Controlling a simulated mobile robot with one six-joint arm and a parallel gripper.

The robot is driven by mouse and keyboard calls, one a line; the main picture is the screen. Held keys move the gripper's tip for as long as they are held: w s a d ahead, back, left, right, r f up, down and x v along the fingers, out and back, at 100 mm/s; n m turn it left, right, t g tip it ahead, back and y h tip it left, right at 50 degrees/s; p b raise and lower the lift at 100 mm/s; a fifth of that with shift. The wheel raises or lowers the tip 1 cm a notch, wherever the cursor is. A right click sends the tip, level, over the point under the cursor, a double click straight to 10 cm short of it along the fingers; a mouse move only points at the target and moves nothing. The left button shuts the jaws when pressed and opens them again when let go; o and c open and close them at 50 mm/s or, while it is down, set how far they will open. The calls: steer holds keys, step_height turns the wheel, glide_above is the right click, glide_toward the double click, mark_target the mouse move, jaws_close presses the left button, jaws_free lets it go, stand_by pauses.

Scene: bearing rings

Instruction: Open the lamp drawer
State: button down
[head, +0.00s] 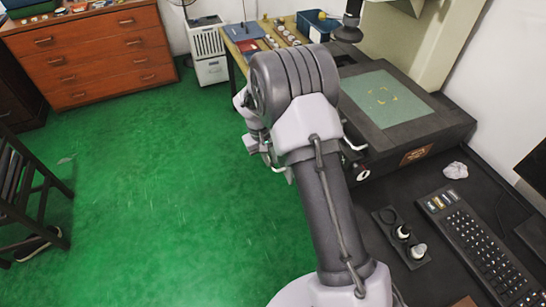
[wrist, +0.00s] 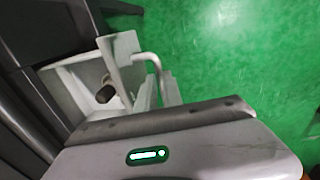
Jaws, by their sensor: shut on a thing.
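The lamp drawer (wrist: 62,83) shows in the wrist view as a pale open-topped box, standing out from a dark housing at left. A dark rounded piece (wrist: 106,92) is inside it. A bent grey handle bar (wrist: 148,58) is at its front. My gripper (wrist: 160,93) is at this front and shut on the handle; the exact contact is partly hidden behind the hand's grey body. In the head view my arm covers most of the drawer and the handle, and only part of my pale gripper (head: 250,143) shows left of the arm.
A dark machine with a pale green top (head: 385,97) stands right of my arm. A keyboard (head: 480,245), a small holder with knobs (head: 402,236) and crumpled paper (head: 455,170) lie on the dark bench. Green floor at left is open, with an orange drawer cabinet (head: 90,58) behind.

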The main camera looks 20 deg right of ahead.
steer(key=c, duration=1.5)
jaws_free()
steer(key=a+r+p, duration=0.3)
steer(key=r+p, duration=0.3)
steer(key=r, duration=1.1)
steer(key=shift+p, duration=0.35)
steer(key=shift+r, duration=0.1)
